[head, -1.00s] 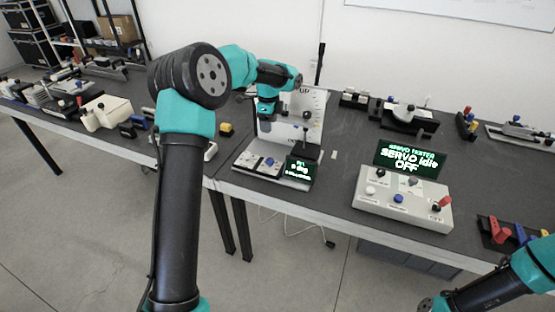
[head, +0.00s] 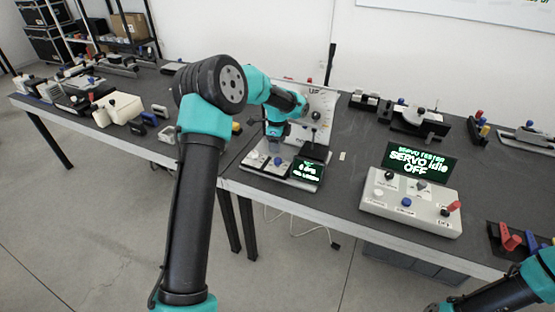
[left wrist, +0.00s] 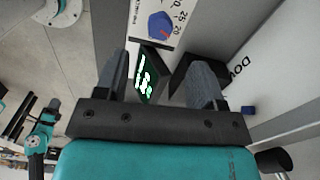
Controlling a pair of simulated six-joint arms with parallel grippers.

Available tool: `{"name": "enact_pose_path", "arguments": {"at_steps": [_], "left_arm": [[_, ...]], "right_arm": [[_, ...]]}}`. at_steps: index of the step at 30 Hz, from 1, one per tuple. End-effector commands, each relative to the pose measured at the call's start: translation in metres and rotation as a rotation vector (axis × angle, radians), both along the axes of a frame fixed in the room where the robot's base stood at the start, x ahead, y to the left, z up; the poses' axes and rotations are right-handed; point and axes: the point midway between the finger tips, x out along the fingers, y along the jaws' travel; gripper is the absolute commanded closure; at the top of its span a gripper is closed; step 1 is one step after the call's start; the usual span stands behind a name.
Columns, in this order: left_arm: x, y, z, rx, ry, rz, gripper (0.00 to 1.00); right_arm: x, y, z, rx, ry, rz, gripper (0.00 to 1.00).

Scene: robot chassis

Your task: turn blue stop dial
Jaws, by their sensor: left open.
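The blue stop dial (head: 278,161) is a small blue knob on the base panel of the grey device with an upright white plate (head: 318,103). In the left wrist view the blue dial (left wrist: 160,25) sits on a white scale with numbers, ahead of and apart from the fingers. My left gripper (head: 274,147) points down just above the dial in the head view. In the left wrist view its fingers (left wrist: 162,75) are spread with nothing between them. Part of my right arm shows at the lower right; its gripper is outside the frame.
A small green-lit display (head: 308,171) stands right of the dial, with a black lever (head: 315,116) behind it. A servo tester box (head: 411,200) stands to the right. Several other devices line the table. Bare table (head: 345,180) lies between the two devices.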

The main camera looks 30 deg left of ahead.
Motion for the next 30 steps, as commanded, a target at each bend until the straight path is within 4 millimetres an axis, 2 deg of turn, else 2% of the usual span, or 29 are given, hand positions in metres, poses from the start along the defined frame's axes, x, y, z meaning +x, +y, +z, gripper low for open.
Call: {"name": "enact_pose_path", "arguments": {"at_steps": [9,15,26,30], "left_arm": [[0.0,0.0,-0.055,0.0,0.002,0.0,0.37],[0.0,0.0,-0.078,0.0,0.0,0.0,0.37],[0.0,0.0,-0.083,0.0,-0.002,0.0,0.37],[0.0,0.0,-0.083,0.0,-0.001,0.0,0.48]], "right_arm": [[0.0,0.0,0.0,0.0,0.0,0.0,0.57],[0.0,0.0,0.0,0.0,0.0,0.0,0.57],[0.0,0.0,0.0,0.0,0.0,0.0,0.57],[0.0,0.0,0.0,0.0,0.0,0.0,0.57]]}}
